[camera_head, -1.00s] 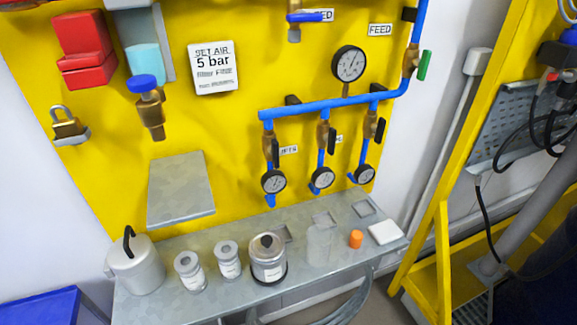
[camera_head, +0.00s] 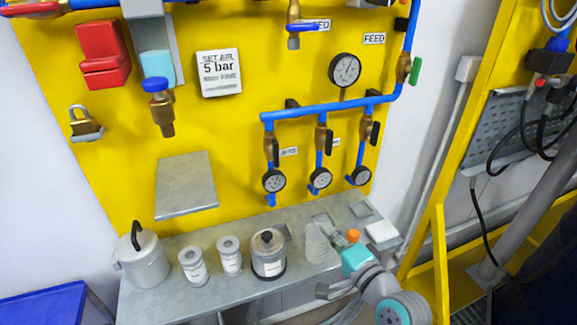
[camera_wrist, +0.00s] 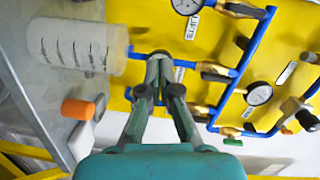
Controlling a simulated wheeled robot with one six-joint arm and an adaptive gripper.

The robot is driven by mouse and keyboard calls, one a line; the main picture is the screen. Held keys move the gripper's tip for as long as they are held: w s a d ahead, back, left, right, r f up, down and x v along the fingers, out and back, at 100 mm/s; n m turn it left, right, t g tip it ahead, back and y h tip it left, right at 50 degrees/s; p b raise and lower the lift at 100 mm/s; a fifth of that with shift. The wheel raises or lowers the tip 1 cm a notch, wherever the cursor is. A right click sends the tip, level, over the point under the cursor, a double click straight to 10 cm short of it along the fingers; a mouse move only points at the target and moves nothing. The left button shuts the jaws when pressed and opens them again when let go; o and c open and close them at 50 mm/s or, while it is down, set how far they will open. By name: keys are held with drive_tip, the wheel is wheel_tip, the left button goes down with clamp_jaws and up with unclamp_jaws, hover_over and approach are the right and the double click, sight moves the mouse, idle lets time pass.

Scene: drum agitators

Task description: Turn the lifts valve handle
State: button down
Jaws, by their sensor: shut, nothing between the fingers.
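The lifts valve handle is a black lever (camera_head: 276,152) on the leftmost branch of the blue pipe, beside a small, partly legible label (camera_head: 289,151). It hangs roughly in line with its branch. In the wrist view the lifts label (camera_wrist: 190,27) shows near the top, with the brass valve (camera_wrist: 234,10) at the top edge. My gripper (camera_head: 327,233) is below and right of the handle, over the shelf, apart from it. Its fingers (camera_wrist: 160,58) are together and empty, and they hide part of the middle branch.
A translucent bottle (camera_wrist: 70,45) stands close beside my fingers. An orange cap (camera_head: 353,236) and a white block (camera_head: 382,232) are on the shelf (camera_head: 220,299). Several canisters stand further left. Gauges and two other black levers are close to the lifts branch.

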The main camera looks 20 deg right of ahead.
sight(276, 153)
drive_tip(key=w+d+r+y, duration=0.25)
drive_tip(key=w+r, duration=0.25)
drive_tip(key=r, duration=0.6)
drive_tip(key=w+a, duration=0.7)
drive_tip(key=w, duration=0.2)
drive_tip(key=shift+w+m, duration=0.15)
drive_tip(key=shift+m, duration=0.15)
